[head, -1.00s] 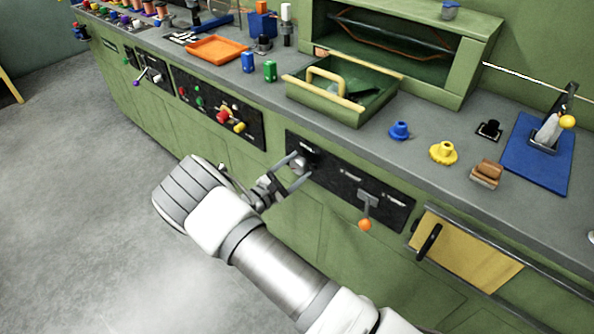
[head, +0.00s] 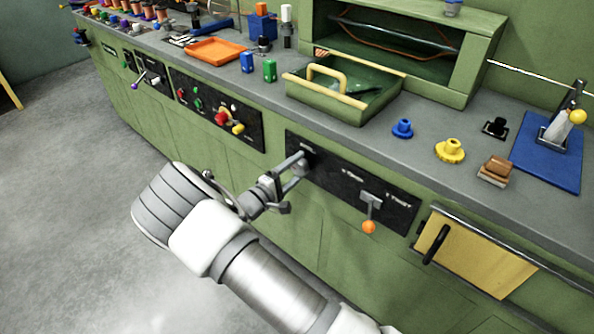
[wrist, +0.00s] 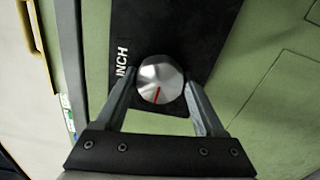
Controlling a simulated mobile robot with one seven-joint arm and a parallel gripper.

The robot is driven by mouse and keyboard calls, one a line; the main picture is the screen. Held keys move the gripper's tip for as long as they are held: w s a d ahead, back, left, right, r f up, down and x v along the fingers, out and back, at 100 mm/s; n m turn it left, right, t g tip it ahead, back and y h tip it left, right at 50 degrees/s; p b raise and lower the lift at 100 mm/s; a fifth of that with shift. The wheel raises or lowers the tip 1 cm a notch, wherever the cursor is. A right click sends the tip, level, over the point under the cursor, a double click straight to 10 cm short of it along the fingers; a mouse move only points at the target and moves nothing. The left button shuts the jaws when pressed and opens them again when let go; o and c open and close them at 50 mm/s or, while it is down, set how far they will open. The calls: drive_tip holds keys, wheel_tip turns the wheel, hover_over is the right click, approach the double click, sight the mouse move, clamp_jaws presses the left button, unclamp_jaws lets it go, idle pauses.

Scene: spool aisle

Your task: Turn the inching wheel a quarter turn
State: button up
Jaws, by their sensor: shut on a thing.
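The inching wheel (wrist: 161,72) is a round silver knob with a red line, beside the label INCH on a black panel (wrist: 205,30). In the wrist view the red line points down and slightly left. My gripper (wrist: 160,88) has one finger on each side of the wheel and is shut on it. In the head view my gripper (head: 299,164) reaches the left end of the black panel, with its fingers one above the other. There the fingers mostly hide the wheel.
An orange-tipped lever (head: 369,226) hangs on the same panel, right of my gripper. A yellow door with a black handle (head: 436,244) is farther right. A panel with red and yellow knobs (head: 222,117) lies left. The worktop above holds a green tray (head: 330,100).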

drive_tip(key=shift+m, duration=0.3)
drive_tip(key=o, duration=1.4)
drive_tip(key=shift+c, duration=0.2)
drive_tip(key=shift+s+a, duration=0.1)
drive_tip(key=p+v, duration=0.2)
drive_tip(key=v, duration=1.5)
drive_tip(key=shift+p, duration=0.3)
